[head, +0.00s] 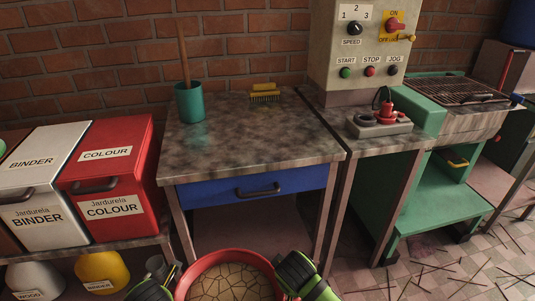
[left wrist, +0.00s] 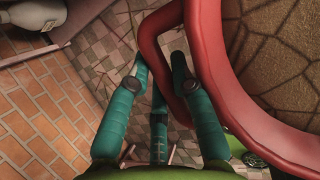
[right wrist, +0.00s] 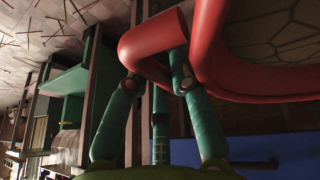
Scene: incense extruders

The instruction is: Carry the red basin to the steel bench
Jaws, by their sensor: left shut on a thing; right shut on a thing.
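The red basin (head: 228,255) is at the bottom middle of the head view, holding a brown, cracked mass. My left gripper (head: 167,278) is at its left side and my right gripper (head: 290,268) at its right side. In the left wrist view the fingers are shut on the basin's red side handle (left wrist: 150,38). In the right wrist view the fingers are shut on the other handle (right wrist: 152,40). The steel bench (head: 235,145), with a worn grey top and blue drawer, stands just beyond the basin. The basin's near side is cut off by the frame.
A teal pot (head: 190,103) with a stick and a yellow brush (head: 264,92) stand at the bench's back; its front top is clear. White (head: 40,180) and red (head: 108,180) bins stand left. A control box (head: 360,50) and plugged socket block (head: 379,125) stand right.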

